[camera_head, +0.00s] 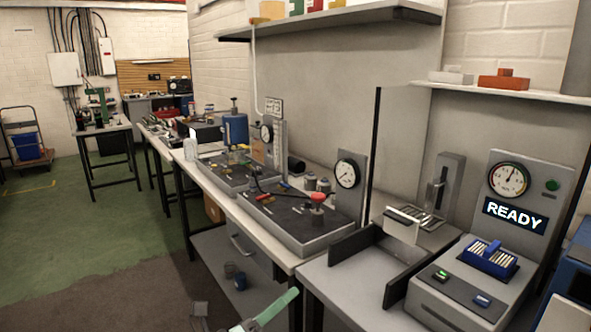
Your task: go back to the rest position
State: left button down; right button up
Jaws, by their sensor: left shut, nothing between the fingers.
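My left gripper (290,296) shows at the bottom edge, just left of the near bench. Its pale green fingers are together, with nothing between them. They point up and right, apart from everything on the bench. The rest of my left arm is mostly cut off by the bottom edge. My right gripper is out of the picture.
A grey station (460,296) with a READY display (514,216) and a blue rack (489,257) stands at right. A dark divider (405,280) and a black-topped plate (290,222) with a red knob (317,198) lie left of it.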

pick_arm(q)
jog(key=s+a+f+n+g+y+p, duration=0.2)
jog(key=s+a+f+n+y, duration=0.3)
jog(key=s+f+n, duration=0.8)
jog(key=s+a+f+n+g+y+p, duration=0.1)
jog(key=s+a+f+n+y, duration=0.5)
jog(key=n, duration=1.3)
jog(key=s+a+f+g, duration=0.1)
jog(key=s+a+f, duration=0.3)
jog(key=s+f, duration=0.3)
jog(key=shift+f+n+g+y+p, duration=0.3)
jog(key=shift+f+n+p, duration=0.1)
jog(key=shift+f, duration=0.25)
